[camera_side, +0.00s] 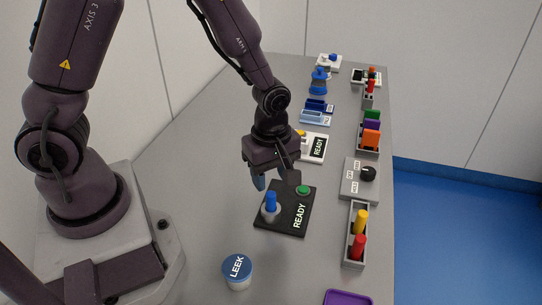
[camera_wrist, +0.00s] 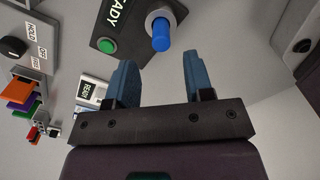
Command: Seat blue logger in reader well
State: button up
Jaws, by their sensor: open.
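The blue logger (camera_side: 270,201) is a blue cylinder standing upright in the grey ring-shaped well (camera_side: 266,216) of a black reader (camera_side: 285,223). The reader carries a READY label and a green button (camera_side: 303,189). In the wrist view the logger (camera_wrist: 161,36) and well (camera_wrist: 174,14) lie just beyond my fingertips, in line with the gap between them. My gripper (camera_side: 276,182) is open and empty, above and behind the logger in the side view. Its two blue fingers also show in the wrist view (camera_wrist: 158,56), apart from the logger. The logger's lower end is hidden in the well.
A blue-lidded LEEK tub (camera_side: 237,268) stands in front of the reader. At right are a rack (camera_side: 353,252) with yellow and red cylinders, a grey knob box (camera_side: 353,188) and a rack of coloured blocks (camera_side: 369,144). A white READY unit (camera_side: 316,144) stands behind.

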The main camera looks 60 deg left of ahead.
aim_at(271, 193)
notch_tip(271, 193, up, 5)
jog(key=shift+f, duration=0.2)
jog(key=s+a+r+m+t, duration=0.2)
jog(key=s+r+m, duration=0.4)
jog(key=r+m, duration=0.3)
jog(key=s+a+r+m+t, duration=0.1)
jog(key=s+r+m+t, duration=0.2)
jog(key=r+m, duration=0.6)
jog(key=s+r, duration=0.1)
jog(key=s, duration=0.1)
jog(key=shift+s+a+t, duration=0.3)
jog(key=shift+s+a, duration=0.05)
jog(key=shift+s, duration=0.05)
